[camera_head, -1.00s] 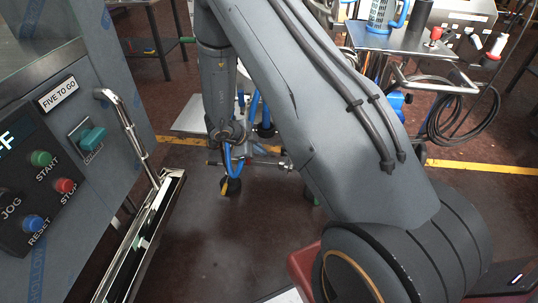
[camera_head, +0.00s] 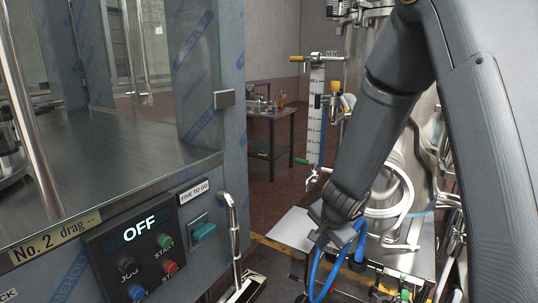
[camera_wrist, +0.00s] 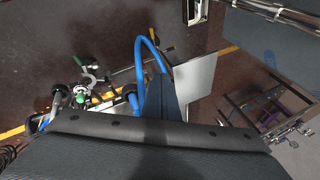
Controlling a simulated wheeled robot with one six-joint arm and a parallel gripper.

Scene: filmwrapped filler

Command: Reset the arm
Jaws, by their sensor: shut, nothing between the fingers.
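My arm (camera_head: 384,115) comes down from the upper right in the head view and ends low in the middle. My gripper (camera_head: 338,230) is at that end, small and partly lost against the blue hoses (camera_head: 318,272) and equipment behind it. Nothing shows held in it. In the wrist view, a dark body (camera_wrist: 150,134) fills the bottom, with a narrow dark wedge and a blue hose (camera_wrist: 141,70) above it. The fingertips are not clear there.
A steel vessel with hoses (camera_head: 410,190) stands right. A dark table (camera_head: 270,125) is behind.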

